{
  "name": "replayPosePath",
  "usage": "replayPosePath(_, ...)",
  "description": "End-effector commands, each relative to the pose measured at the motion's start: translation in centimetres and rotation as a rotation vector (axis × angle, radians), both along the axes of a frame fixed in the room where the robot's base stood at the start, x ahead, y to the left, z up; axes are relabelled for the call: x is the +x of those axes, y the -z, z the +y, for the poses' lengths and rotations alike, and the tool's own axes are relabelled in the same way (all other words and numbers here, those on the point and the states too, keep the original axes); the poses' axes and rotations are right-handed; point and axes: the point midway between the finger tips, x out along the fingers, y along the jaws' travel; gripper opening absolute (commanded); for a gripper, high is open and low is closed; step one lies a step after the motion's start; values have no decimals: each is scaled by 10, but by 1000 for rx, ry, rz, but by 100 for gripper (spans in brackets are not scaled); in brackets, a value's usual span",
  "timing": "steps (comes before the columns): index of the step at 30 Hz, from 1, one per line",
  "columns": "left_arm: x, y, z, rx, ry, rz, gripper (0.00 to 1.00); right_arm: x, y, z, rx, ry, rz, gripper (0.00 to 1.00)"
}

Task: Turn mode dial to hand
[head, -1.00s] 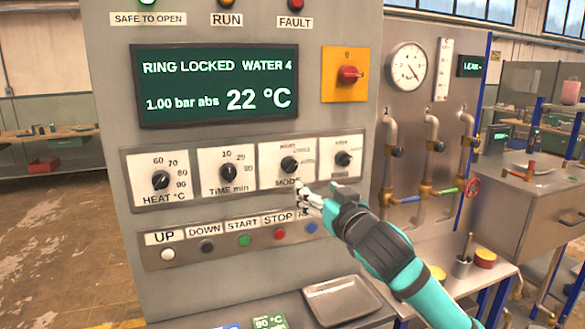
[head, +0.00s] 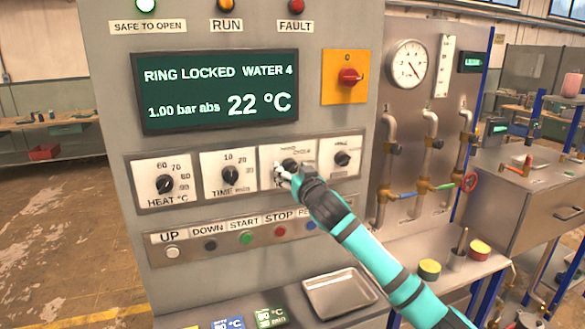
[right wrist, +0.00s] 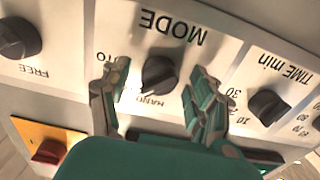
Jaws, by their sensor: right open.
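The mode dial (head: 290,165) is a black knob on a white plate in the row of dials on the grey panel. In the head view my right gripper (head: 282,174) is in front of it and partly covers it and its label. In the right wrist view the picture is upside down, and the mode dial (right wrist: 159,75) sits between the two spread fingers of my right gripper (right wrist: 160,95). The fingers stand either side of the knob with gaps; I cannot tell their depth from the panel. The printed word HAND is partly visible beside the knob. My left gripper is not in view.
The time dial (head: 230,175) and heat dial (head: 165,184) are to the left; another dial (head: 342,159) is close on the right. A row of push buttons, including a red one (head: 280,231), lies below. A red switch (head: 350,76) is above, and a metal tray (head: 338,293) below.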

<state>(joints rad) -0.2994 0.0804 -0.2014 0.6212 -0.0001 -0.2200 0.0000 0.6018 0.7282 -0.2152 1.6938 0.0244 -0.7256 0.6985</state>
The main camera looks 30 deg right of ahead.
Motion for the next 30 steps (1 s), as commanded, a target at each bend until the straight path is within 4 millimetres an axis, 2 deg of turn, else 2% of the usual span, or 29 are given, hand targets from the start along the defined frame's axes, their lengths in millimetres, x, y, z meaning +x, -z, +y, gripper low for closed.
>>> replayPosePath(6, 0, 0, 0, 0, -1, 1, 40, 0, 0, 0, 0, 0, 0, 62)
replayPosePath(19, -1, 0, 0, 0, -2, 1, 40, 0, 0, 0, 0, -1, 0, 6)
replayPosePath(30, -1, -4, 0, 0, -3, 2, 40, 0, 0, 0, -71, -1, 17, 6)
